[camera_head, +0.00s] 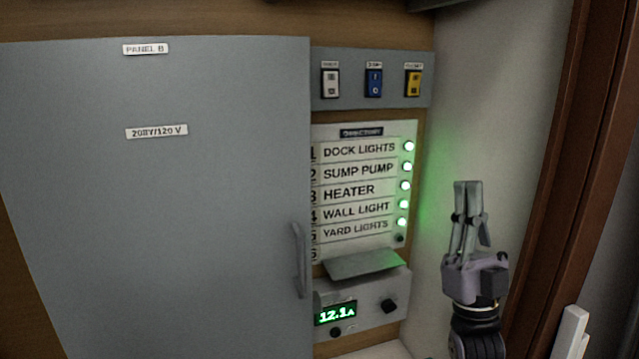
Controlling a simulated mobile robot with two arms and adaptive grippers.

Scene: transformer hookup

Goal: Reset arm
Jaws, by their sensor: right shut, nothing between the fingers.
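My right gripper (467,188) is upright at the right of the head view, in front of the pale side wall. Its fingers point up and are closed together with nothing between them. It is to the right of the directory board and apart from it. My left gripper is not in the picture.
A grey cabinet door marked PANEL B (150,220) fills the left and appears closed. A strip with three switches (373,83) is above the directory board (360,215), whose several green lamps glow. Below is a meter box (362,318) reading 12.1A. A brown frame (560,170) stands at right.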

